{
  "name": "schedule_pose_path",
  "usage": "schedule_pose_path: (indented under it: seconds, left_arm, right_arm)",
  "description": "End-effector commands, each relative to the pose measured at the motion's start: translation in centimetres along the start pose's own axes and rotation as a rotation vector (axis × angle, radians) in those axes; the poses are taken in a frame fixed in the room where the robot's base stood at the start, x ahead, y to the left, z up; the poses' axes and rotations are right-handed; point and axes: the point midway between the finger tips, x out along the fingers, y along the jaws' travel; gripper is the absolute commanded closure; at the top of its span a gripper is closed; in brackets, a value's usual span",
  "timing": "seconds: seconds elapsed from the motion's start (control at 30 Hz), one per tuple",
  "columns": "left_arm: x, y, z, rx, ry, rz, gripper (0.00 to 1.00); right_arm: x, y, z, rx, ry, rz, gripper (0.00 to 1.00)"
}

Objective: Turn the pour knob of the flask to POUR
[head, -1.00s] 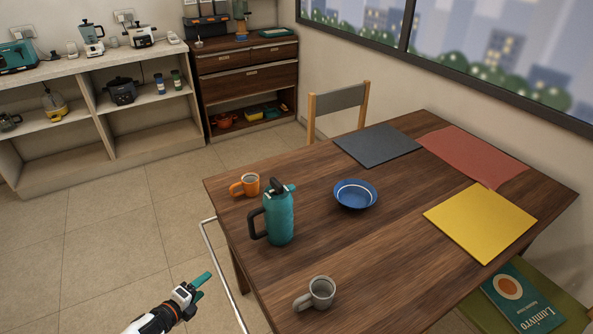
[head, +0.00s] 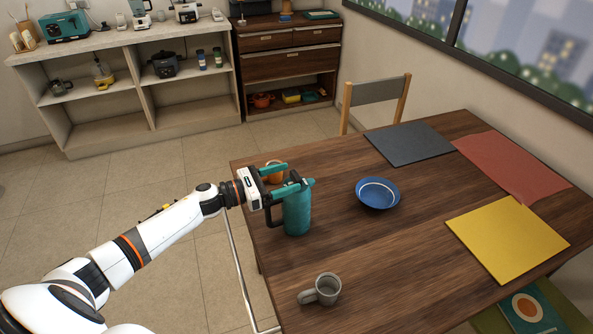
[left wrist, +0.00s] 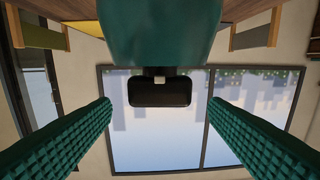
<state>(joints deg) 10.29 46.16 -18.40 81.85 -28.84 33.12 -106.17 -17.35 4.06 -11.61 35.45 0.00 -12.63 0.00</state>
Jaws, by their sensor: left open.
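The teal flask (head: 297,213) stands upright on the table near its left edge, with its black handle towards the left. My left gripper (head: 296,178) is at the flask's top, open, and partly covers the lid in the head view. In the left wrist view, the flask's teal body (left wrist: 160,30) fills the top middle. A black knob (left wrist: 160,93) with a small pale mark sits between the two spread green fingers of my left gripper (left wrist: 160,106), with gaps on both sides. I cannot read any label on the knob. My right gripper is not in view.
An orange mug (head: 274,179) stands just behind the gripper, partly hidden. A grey mug (head: 326,290) is nearer the front and a blue bowl (head: 378,194) is right of the flask. Grey, red and yellow mats lie further right. The table (head: 400,270) is bare between bowl and grey mug.

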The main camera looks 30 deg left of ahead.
Motion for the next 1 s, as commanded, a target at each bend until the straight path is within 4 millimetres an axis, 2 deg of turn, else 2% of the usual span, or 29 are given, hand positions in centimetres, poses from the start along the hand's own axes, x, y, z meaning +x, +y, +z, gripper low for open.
schedule_pose_path:
  seconds: [0.1,0.23,0.6,0.9,1.0]
  left_arm:
    - [2.0,-0.1,-0.3,-0.001,0.002,-0.002,0.31]
    - [3.2,-0.1,-0.1,-0.002,0.000,-0.002,0.31]
    - [3.8,0.0,0.0,-0.001,-0.001,-0.001,0.31]
    - [3.7,0.0,0.0,-0.002,-0.001,-0.001,0.76]
    - [3.7,0.0,0.0,-0.002,0.000,-0.004,0.76]
  right_arm:
    - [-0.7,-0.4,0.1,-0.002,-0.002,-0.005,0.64]
    - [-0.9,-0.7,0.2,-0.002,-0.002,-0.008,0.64]
    - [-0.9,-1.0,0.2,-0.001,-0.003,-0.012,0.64]
    - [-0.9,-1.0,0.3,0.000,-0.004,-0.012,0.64]
    - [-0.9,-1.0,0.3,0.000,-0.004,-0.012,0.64]
